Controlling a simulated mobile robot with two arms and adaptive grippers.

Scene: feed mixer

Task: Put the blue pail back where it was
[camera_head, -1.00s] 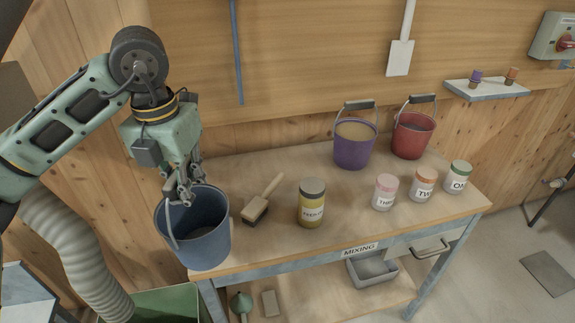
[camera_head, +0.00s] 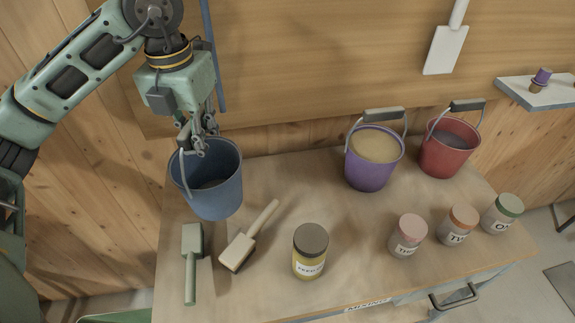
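The blue pail (camera_head: 217,190) is at the back left of the workbench in the head view. It looks empty, and its handle is raised on the left side. My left gripper (camera_head: 197,145) is at the pail's back rim, with its fingers closed at the raised handle; the fingers partly hide the grip. Whether the pail's base touches the bench cannot be told clearly. My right gripper is not in view.
Purple (camera_head: 371,172) and red (camera_head: 445,155) pails and several labelled jars fill the right side. The wall is close behind.

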